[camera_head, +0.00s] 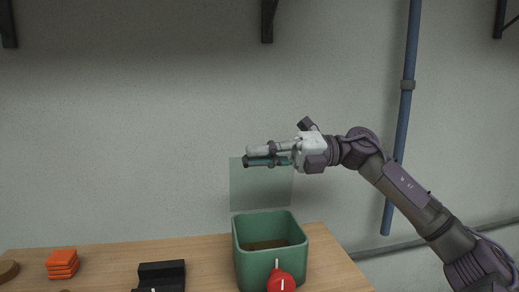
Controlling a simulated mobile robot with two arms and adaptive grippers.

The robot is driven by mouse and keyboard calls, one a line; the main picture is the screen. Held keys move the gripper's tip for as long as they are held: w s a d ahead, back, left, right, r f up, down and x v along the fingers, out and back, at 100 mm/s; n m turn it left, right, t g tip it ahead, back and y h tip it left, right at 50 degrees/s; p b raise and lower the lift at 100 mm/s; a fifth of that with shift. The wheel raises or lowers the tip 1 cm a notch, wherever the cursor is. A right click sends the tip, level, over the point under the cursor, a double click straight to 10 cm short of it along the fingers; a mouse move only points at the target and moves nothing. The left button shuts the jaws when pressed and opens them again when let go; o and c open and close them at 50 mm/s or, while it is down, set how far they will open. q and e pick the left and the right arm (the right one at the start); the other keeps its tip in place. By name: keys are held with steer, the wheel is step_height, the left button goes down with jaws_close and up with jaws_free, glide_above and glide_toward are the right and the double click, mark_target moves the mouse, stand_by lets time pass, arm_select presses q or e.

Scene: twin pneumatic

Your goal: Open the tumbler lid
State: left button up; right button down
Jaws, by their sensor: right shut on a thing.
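The tumbler is an open-topped green box (268,266) on the wooden table. A see-through pale green panel, its lid (262,192), stands upright behind the opening, its lower edge near the box's back rim. My right gripper (258,155) reaches in from the right, above the box, and is shut at the panel's top edge. A dark teal strip shows between or beside its fingers; I cannot tell how much of it is lid. A red knob (283,282) with a white mark is at the box's front. My left gripper is not in view.
Stacked orange pieces (62,264) and a black block (161,274) lie on the table (211,264) to the left. A round brown thing (8,270) is at the far left. A blue pipe (405,110) runs down the wall behind my right arm.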

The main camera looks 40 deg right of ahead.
steer(key=shift+w+d, duration=0.1)
steer(key=shift+w, duration=0.1)
steer(key=shift+f, duration=0.1)
steer(key=c, duration=1.2)
jaws_free()
steer(key=shift+c, duration=0.2)
steer(key=v, duration=1.2)
